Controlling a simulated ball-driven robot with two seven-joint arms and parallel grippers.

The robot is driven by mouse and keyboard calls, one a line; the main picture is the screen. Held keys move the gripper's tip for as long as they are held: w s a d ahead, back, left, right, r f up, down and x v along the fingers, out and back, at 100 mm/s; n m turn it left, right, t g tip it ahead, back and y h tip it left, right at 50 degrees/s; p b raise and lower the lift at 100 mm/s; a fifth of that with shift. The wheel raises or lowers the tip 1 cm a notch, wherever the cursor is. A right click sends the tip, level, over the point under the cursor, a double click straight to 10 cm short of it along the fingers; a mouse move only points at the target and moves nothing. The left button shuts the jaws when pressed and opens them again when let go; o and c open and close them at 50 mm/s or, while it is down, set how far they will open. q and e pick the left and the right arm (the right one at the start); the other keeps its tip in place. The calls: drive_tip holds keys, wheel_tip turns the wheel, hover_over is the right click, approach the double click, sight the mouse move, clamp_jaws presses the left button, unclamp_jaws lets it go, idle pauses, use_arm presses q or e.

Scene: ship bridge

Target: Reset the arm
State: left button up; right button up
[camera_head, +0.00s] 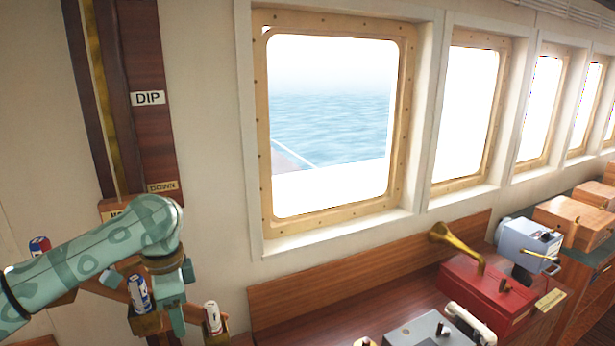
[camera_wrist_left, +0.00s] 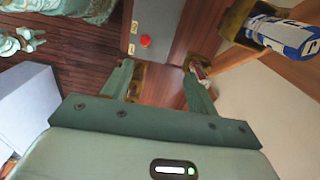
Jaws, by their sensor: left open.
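My left arm comes in from the left in the head view, patterned in teal. My left gripper (camera_head: 178,312) hangs pointing down beside a wall rack, between a blue-and-white can and a white can. In the left wrist view the two fingers of the gripper (camera_wrist_left: 158,72) stand apart with nothing between them. Wooden floor and part of a grey box with a red button show beyond them.
The rack holds a blue-and-white can (camera_head: 138,293), a white can (camera_head: 212,318) and a red-and-blue can (camera_head: 39,246). A wooden console (camera_head: 330,316) below the windows carries a red box (camera_head: 488,294) and a grey box (camera_head: 430,331).

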use_arm(q)
drive_tip(key=s+d+f+t+h, duration=0.35)
drive_tip(key=s+d+f, duration=0.65)
drive_tip(key=d+f, duration=0.35)
drive_tip(key=s+a+n+t+y, duration=0.45)
drive_tip(key=s+a+y, duration=0.35)
drive_tip(key=s+a, duration=0.8)
drive_tip(key=s+d+f+n+g+h+b, duration=0.15)
drive_tip(key=f+b, duration=0.35)
drive_tip(key=f, duration=1.4)
drive_tip(key=s+d+f+g+h+b, duration=0.1)
drive_tip(key=s+f+g+h+b, duration=0.2)
drive_tip(key=f, duration=1.6)
drive_tip(key=s+f+n+g+b, duration=0.2)
drive_tip(key=s+f+b, duration=0.5)
drive_tip(key=s+f, duration=1.1)
drive_tip(key=shift+s+a+f+n+g, duration=0.15)
drive_tip(key=shift+a+f+n+g, duration=0.2)
drive_tip(key=shift+f, duration=0.5)
use_arm(e)
wheel_tip(320, 180, down, 15)
drive_tip(key=s, duration=0.2)
drive_tip(key=shift+s+f+g, duration=0.15)
drive_tip(key=shift+g, duration=0.15)
